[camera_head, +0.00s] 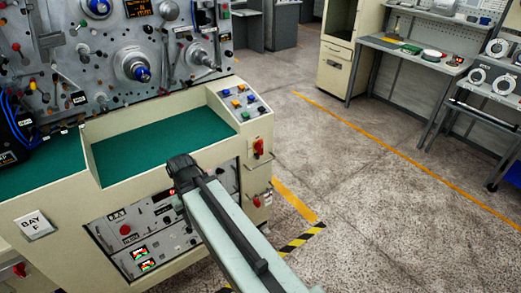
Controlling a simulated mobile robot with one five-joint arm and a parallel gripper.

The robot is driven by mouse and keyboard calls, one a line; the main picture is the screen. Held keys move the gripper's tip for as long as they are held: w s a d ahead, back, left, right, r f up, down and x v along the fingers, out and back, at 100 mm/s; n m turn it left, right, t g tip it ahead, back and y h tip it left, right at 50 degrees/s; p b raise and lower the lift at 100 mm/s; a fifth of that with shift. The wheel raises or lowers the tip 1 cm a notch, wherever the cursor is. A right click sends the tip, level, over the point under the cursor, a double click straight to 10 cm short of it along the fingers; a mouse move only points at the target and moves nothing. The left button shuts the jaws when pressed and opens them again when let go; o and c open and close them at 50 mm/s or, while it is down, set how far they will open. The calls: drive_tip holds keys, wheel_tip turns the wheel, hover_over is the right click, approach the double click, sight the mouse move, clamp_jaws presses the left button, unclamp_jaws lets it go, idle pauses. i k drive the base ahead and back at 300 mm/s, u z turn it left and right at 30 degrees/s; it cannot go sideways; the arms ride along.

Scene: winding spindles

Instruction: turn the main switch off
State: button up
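A red switch handle (259,147) sits on the right end face of the cream machine cabinet (60,190), just below the sloped button panel. A second red handle (257,201) is lower on that same end. Another red handle (19,269) shows at the bottom left. No label readable here tells which one is the main switch. My gripper (182,168) is a dark shape at the end of my pale arm, in front of the cabinet's front face and left of the upper red handle. Its fingers cannot be made out, and it appears apart from the handles.
A sloped panel (239,101) with coloured buttons tops the cabinet's right end. A front panel (130,228) with a red button and displays is partly behind my arm. Open floor (370,190) lies to the right, before a grey workbench (415,52).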

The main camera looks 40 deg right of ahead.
sight(258, 145)
drive_tip(key=u, duration=1.8)
drive_tip(key=k, duration=1.45)
drive_tip(key=z, duration=0.7)
drive_tip(key=i, duration=1)
drive_tip(key=u, duration=0.1)
